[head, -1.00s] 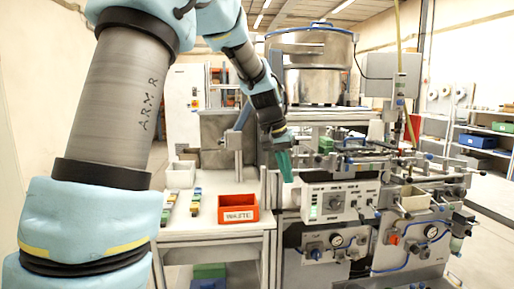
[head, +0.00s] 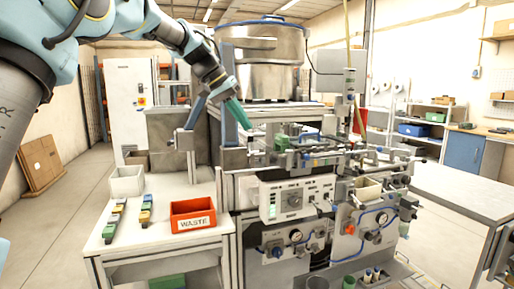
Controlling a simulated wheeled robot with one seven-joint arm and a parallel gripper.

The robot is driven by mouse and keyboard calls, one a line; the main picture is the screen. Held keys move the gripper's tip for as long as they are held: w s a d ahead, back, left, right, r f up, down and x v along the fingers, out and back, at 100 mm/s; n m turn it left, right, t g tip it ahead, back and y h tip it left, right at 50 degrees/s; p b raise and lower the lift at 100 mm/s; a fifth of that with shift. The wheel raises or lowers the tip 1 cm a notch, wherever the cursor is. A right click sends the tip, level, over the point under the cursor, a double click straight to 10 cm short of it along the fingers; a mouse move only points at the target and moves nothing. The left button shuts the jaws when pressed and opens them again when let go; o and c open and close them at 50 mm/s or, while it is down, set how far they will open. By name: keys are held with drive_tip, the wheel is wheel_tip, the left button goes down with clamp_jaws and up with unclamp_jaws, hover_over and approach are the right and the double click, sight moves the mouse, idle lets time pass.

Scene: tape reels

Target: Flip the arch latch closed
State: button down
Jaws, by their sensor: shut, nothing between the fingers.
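My gripper (head: 241,118) has green fingers. They are shut with nothing between them, and they point down and to the right above the left end of the machine (head: 295,195). The arch latch cannot be told apart at this size. Small green and metal fittings (head: 290,150) sit along the machine's top rail, right of and below my fingertips. My fingertips appear apart from these fittings.
A red bin marked WASTE (head: 193,215) stands on the white side table (head: 150,245) with a white bin (head: 127,182) and rows of small coloured parts (head: 146,209). A large metal bowl (head: 265,60) stands behind the machine. Another bench (head: 465,190) is at right.

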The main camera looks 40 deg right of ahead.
sight(283, 155)
drive_tip(key=p+x, duration=0.2)
drive_tip(key=x, duration=0.8)
drive_tip(key=shift+p, duration=0.4)
drive_tip(key=shift+s, duration=0.1)
drive_tip(key=shift+s+a+n+b, duration=0.1)
drive_tip(key=shift+s+n+b, duration=0.1)
drive_tip(key=shift+n+b, duration=0.15)
drive_tip(key=shift+s+n+t, duration=0.15)
drive_tip(key=shift+n+t, duration=0.1)
drive_tip(key=shift+t, duration=0.05)
drive_tip(key=s+d+n+t+p, duration=0.1)
drive_tip(key=s+n+t, duration=0.3)
drive_tip(key=s+n, duration=0.3)
drive_tip(key=shift+s+d+n+t, duration=0.3)
drive_tip(key=shift+s+d+n, duration=0.1)
drive_tip(key=shift+s, duration=0.05)
drive_tip(key=shift+w+p, duration=0.2)
drive_tip(key=shift+p, duration=0.15)
